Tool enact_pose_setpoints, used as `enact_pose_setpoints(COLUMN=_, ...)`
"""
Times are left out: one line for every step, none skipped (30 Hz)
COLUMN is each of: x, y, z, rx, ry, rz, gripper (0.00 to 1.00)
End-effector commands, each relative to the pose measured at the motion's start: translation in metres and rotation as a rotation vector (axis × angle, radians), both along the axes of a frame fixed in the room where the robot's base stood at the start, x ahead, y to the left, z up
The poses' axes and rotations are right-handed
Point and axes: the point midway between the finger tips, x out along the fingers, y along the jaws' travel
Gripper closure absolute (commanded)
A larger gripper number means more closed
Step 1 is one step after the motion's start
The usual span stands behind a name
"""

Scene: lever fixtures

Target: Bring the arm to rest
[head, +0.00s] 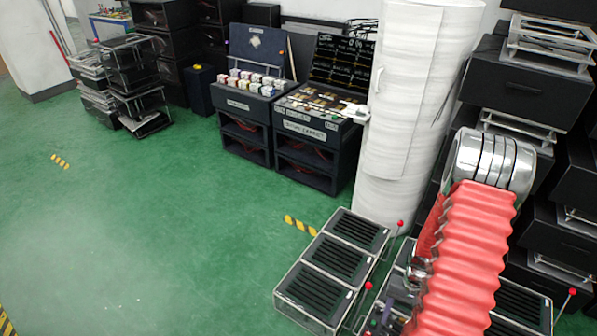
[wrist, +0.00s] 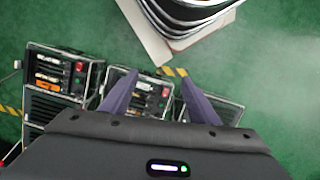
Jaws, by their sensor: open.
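My arm, with a red ribbed sleeve (head: 462,262) and silver rings, rises at the right of the head view. My gripper (wrist: 159,76) shows in the wrist view with its two purple fingers apart and nothing between them. The gripper cannot be made out in the head view. Below the fingers in the wrist view stand box fixtures with panels, one at the left (wrist: 62,75) and one in the middle (wrist: 148,92). No contact between fingers and fixtures can be made out.
Low vented boxes (head: 312,292) stand on the floor beside my arm. Levers with red knobs (head: 400,223) rise near them, another at the far right (head: 572,292). A white wrapped column (head: 408,120) and stacked black cases (head: 520,85) stand behind. The green floor (head: 150,220) at left is clear.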

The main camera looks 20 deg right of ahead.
Motion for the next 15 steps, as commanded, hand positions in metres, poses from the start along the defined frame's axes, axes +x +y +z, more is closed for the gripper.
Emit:
enact_pose_setpoints(x=0.005, y=0.003, z=0.014, rx=-0.006, ry=-0.007, rz=0.014, gripper=0.45)
enact_pose_setpoints(x=0.007, y=0.005, z=0.022, rx=-0.007, ry=-0.008, rz=0.020, gripper=0.45)
enact_pose_setpoints(x=0.009, y=0.008, z=0.031, rx=-0.009, ry=-0.010, rz=0.029, gripper=0.45)
enact_pose_setpoints(x=0.011, y=0.010, z=0.039, rx=-0.011, ry=-0.012, rz=0.036, gripper=0.45)
enact_pose_setpoints(x=0.013, y=0.012, z=0.046, rx=-0.012, ry=-0.014, rz=0.043, gripper=0.45)
enact_pose_setpoints(x=0.015, y=0.015, z=0.056, rx=-0.015, ry=-0.018, rz=0.052, gripper=0.45)
enact_pose_setpoints(x=0.017, y=0.018, z=0.063, rx=-0.017, ry=-0.020, rz=0.059, gripper=0.45)
enact_pose_setpoints(x=0.018, y=0.021, z=0.070, rx=-0.019, ry=-0.022, rz=0.066, gripper=0.45)
enact_pose_setpoints(x=0.020, y=0.024, z=0.079, rx=-0.022, ry=-0.027, rz=0.076, gripper=0.45)
enact_pose_setpoints(x=0.021, y=0.027, z=0.086, rx=-0.024, ry=-0.029, rz=0.082, gripper=0.45)
enact_pose_setpoints(x=0.023, y=0.029, z=0.094, rx=-0.026, ry=-0.033, rz=0.090, gripper=0.45)
enact_pose_setpoints(x=0.024, y=0.033, z=0.103, rx=-0.029, ry=-0.037, rz=0.099, gripper=0.45)
enact_pose_setpoints(x=0.025, y=0.036, z=0.109, rx=-0.032, ry=-0.039, rz=0.106, gripper=0.45)
enact_pose_setpoints(x=0.026, y=0.039, z=0.116, rx=-0.034, ry=-0.043, rz=0.113, gripper=0.45)
enact_pose_setpoints(x=0.027, y=0.043, z=0.125, rx=-0.038, ry=-0.049, rz=0.124, gripper=0.45)
